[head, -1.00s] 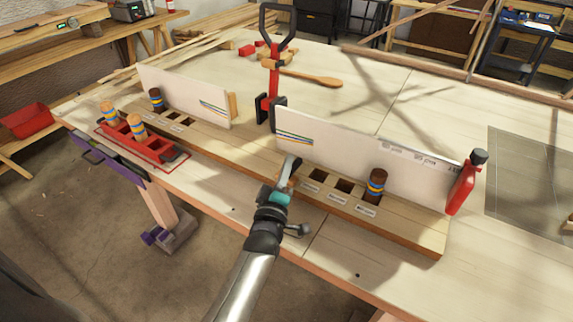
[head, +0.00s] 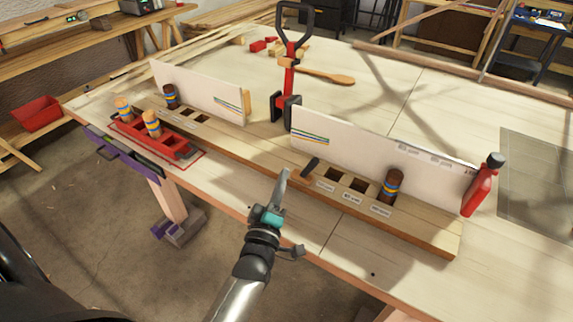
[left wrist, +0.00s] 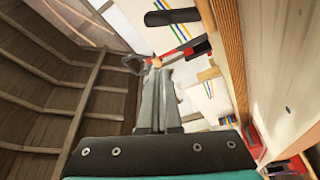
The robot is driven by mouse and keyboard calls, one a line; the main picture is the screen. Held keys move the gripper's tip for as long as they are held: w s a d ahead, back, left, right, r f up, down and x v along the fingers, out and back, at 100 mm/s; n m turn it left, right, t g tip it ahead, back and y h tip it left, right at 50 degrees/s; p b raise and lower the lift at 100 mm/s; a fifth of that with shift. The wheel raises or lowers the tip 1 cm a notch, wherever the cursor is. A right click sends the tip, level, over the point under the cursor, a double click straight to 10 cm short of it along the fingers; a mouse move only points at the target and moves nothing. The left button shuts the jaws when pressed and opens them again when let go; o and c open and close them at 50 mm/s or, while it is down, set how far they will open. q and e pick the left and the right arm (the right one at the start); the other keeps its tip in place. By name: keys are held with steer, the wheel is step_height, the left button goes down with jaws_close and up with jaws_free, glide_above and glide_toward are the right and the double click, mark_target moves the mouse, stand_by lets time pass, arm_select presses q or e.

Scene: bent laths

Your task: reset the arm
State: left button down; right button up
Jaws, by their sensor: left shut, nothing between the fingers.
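My left gripper (head: 284,174) is shut and empty, raised in front of the right half of the long slotted wooden board (head: 425,232). Its closed fingers also show in the left wrist view (left wrist: 160,100), pointing up the picture. A small dark, tilted piece (head: 311,166) stands at the board's slots just right of the fingertips, apart from them in the picture. A dark brown peg with blue and yellow bands (head: 392,186) stands at the board's right slot. My right gripper is not in view.
Two white upright panels (head: 380,150) (head: 200,92) stand behind the board. A red tray (head: 170,143) holds two light banded pegs; another dark peg (head: 170,96) stands behind it. A red clamp (head: 290,80), a wooden mallet-like tool (head: 325,77) and a red bottle (head: 481,187) are on the table.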

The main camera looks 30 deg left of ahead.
arm_select(q)
steer(key=s+d+f+m+g+h, duration=0.1)
steer(key=m, duration=0.1)
steer(key=d+f+m+g+h, duration=0.1)
steer(key=d+m, duration=0.1)
steer(key=s+d+f+m+g+h, duration=0.1)
steer(key=shift+s+d+m+g+h, duration=0.3)
steer(key=shift+s+m+h, duration=0.05)
steer(key=shift+m+h, duration=0.05)
steer(key=s+d+f+m+g, duration=0.1)
steer(key=s+d+m+g, duration=0.1)
steer(key=s+m+g, duration=0.6)
steer(key=s+d+f+m+g, duration=0.15)
steer(key=s+m+g, duration=0.25)
steer(key=s, duration=0.9)
step_height(320, 180, down, 24)
steer(key=f+g+b, duration=0.1)
steer(key=b, duration=0.2)
steer(key=s+a+f+g+b, duration=0.1)
steer(key=s+a+f+b, duration=0.2)
steer(key=s+f, duration=1.3)
steer(key=shift+s+f+g+h, duration=0.3)
steer(key=shift+s+f, duration=0.1)
steer(key=shift+f, duration=0.25)
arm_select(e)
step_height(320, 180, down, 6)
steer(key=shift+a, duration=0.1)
